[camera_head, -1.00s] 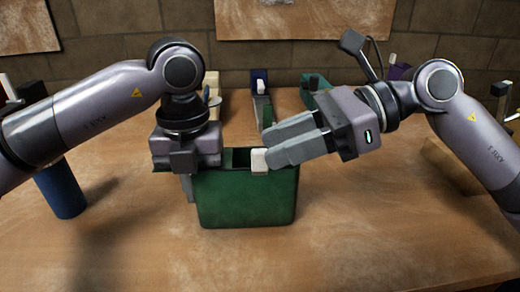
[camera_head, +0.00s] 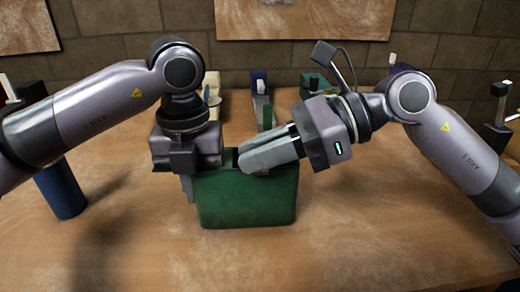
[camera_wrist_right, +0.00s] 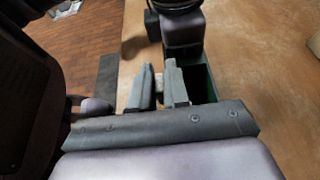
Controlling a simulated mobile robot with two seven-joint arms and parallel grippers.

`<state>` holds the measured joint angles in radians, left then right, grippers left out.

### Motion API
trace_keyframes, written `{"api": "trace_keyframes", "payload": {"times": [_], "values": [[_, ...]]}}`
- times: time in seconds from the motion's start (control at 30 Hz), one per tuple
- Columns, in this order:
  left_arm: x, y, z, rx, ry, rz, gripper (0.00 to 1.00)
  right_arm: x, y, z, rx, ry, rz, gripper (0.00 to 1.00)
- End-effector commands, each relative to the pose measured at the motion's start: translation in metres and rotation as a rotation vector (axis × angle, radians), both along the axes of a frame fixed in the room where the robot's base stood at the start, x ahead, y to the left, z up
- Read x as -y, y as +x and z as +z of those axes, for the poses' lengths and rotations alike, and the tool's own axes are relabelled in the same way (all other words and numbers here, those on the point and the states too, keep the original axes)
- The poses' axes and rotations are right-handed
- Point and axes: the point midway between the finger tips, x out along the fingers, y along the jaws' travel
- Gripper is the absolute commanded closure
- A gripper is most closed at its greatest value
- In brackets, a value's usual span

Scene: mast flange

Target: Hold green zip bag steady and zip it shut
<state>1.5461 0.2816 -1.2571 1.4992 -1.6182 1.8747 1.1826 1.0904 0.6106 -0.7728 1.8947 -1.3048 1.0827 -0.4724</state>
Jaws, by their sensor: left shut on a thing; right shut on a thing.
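The green zip bag (camera_head: 247,203) stands upright on the table. Its top opening shows as a dark gap in the right wrist view, where the bag (camera_wrist_right: 206,66) is partly behind my gripper. My left gripper (camera_head: 188,182) points down and is shut on the bag's left edge. My right gripper (camera_head: 243,166) reaches in from the right along the bag's top, close to the left gripper. In the right wrist view its fingers (camera_wrist_right: 162,92) are closed around the pale slider (camera_wrist_right: 159,88). The slider is hidden behind the fingers in the head view.
A blue cylinder (camera_head: 61,190) stands on the table at the left. Other items, including a blue-and-grey one (camera_head: 260,85) and a green one (camera_head: 315,84), stand behind the bag. The table (camera_head: 350,245) in front is clear.

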Motion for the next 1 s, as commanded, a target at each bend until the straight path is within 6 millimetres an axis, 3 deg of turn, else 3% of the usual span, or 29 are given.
{"api": "trace_keyframes", "payload": {"times": [0.3,0.57,0.6,0.63,1.0], "values": [[0.0,0.0,0.0,0.0,0.0,0.0,1.0,0.036,0.0,0.0,0.001,-0.001,-0.004,1.0],[-0.001,0.001,0.0,0.0,0.002,0.002,1.0,0.037,0.0,0.0,0.002,-0.001,-0.002,1.0],[-0.002,0.001,0.0,0.0,0.003,0.003,1.0,0.037,0.0,0.0,0.001,-0.001,-0.003,0.72],[-0.002,0.001,0.0,0.0,0.002,0.003,1.0,0.036,0.0,0.001,0.001,-0.001,-0.003,0.62],[0.0,0.0,0.0,0.0,0.001,0.0,1.0,0.04,0.0,0.002,0.001,0.0,-0.002,0.62]]}}
